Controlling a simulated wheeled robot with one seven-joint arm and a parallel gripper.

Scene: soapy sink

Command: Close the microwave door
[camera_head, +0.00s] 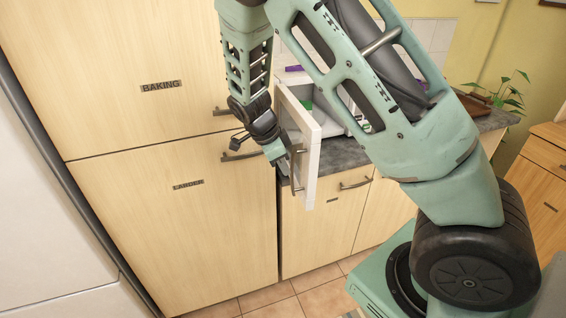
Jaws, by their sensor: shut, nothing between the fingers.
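The microwave door (314,160) is a white-framed panel with a glass pane. It stands open, swung out past the counter's front edge, with its metal handle on the near face. The white microwave body (335,118) sits on the grey counter behind it, and my own arm hides much of it. My gripper (277,155) hangs pointing down, just left of the door near its handle. It is shut and empty. I cannot tell whether it touches the door.
Tall wooden BAKING (130,70) and LARDER (180,225) cupboards stand close on the left, with handles near my gripper. Lower cupboards (330,230) stand under the counter (345,153). A potted plant (507,95) is at the back right. Tiled floor (265,297) shows below.

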